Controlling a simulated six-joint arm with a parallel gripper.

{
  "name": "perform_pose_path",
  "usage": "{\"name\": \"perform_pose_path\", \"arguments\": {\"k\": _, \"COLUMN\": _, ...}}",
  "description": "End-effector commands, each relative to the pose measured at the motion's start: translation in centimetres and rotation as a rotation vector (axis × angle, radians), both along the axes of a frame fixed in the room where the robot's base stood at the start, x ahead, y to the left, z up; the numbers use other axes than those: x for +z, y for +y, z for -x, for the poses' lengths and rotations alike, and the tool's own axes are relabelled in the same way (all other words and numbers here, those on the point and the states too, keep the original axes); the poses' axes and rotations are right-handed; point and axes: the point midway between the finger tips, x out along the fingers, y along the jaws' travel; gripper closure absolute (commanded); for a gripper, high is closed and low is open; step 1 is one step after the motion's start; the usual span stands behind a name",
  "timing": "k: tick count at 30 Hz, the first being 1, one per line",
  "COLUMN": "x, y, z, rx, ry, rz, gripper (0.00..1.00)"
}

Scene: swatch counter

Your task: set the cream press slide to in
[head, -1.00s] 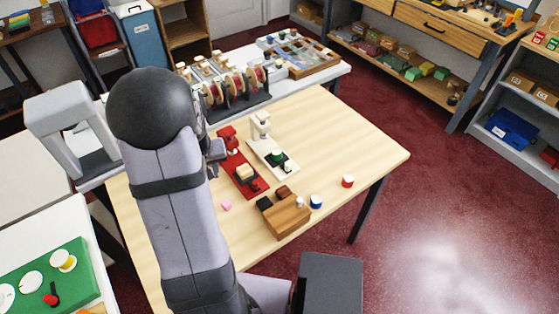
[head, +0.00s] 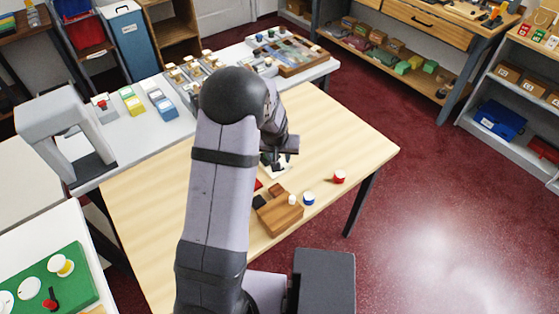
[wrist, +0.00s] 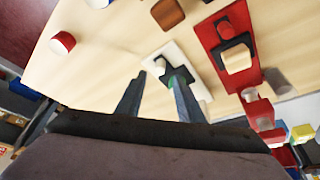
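The cream press's pale base (wrist: 202,87) lies below my gripper in the wrist view. A dark slide (wrist: 158,66) and a green piece (wrist: 177,81) show on it; the right finger overlaps the green piece. Whether they touch is unclear. The cream upright is hidden. In the head view, only a bit of the cream base (head: 283,172) shows beneath my gripper (head: 272,158). In the wrist view my gripper (wrist: 157,80) is open, its two fingers apart, with nothing clearly held.
The red press (wrist: 211,42) stands beside it, with a cream block (wrist: 237,58) on its dark slide. A wooden block (head: 279,214), a blue-and-white cylinder (head: 308,198) and a red-and-white cylinder (head: 339,177) are nearby. The table's left part is clear.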

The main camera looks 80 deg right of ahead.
Motion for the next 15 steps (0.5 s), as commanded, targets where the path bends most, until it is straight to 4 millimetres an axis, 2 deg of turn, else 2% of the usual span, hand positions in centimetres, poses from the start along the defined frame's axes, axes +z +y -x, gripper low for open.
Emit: {"name": "perform_pose_path", "arguments": {"k": 15, "x": -4.8, "y": -2.0, "z": 0.0, "rx": 0.001, "ry": 0.000, "rz": -0.001, "gripper": 0.66}}
